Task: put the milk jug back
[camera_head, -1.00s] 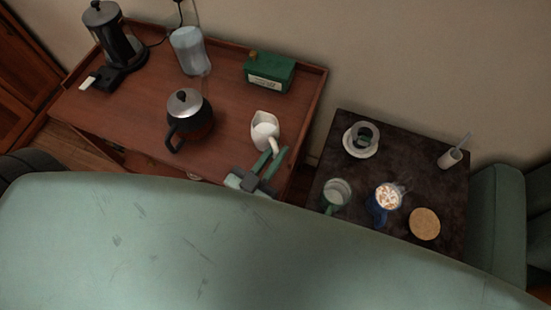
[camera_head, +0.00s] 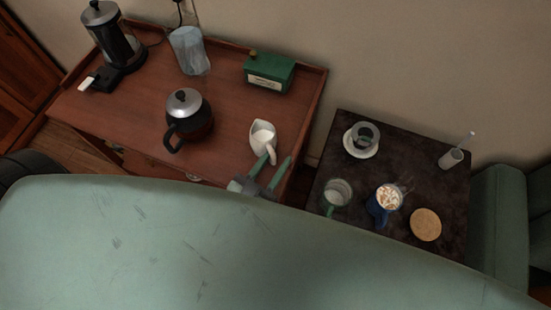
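The white milk jug (camera_head: 258,134) stands upright on the red-brown wooden sideboard (camera_head: 225,110), near its right front part, with pale milk inside. Its handle points down toward my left gripper (camera_head: 270,168). The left gripper is open, with its two green fingers apart. The left fingertip is close to the handle; I cannot tell whether they touch. The other finger is to the right of the handle, and nothing is clamped between them. My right gripper is not in view.
A dark pot (camera_head: 189,118), a green box (camera_head: 269,73), a clear container (camera_head: 188,50) and a coffee press (camera_head: 113,38) share the sideboard. The dark side table (camera_head: 405,165) on the right holds a green mug (camera_head: 336,194), a blue mug (camera_head: 384,202) and a coaster (camera_head: 426,224).

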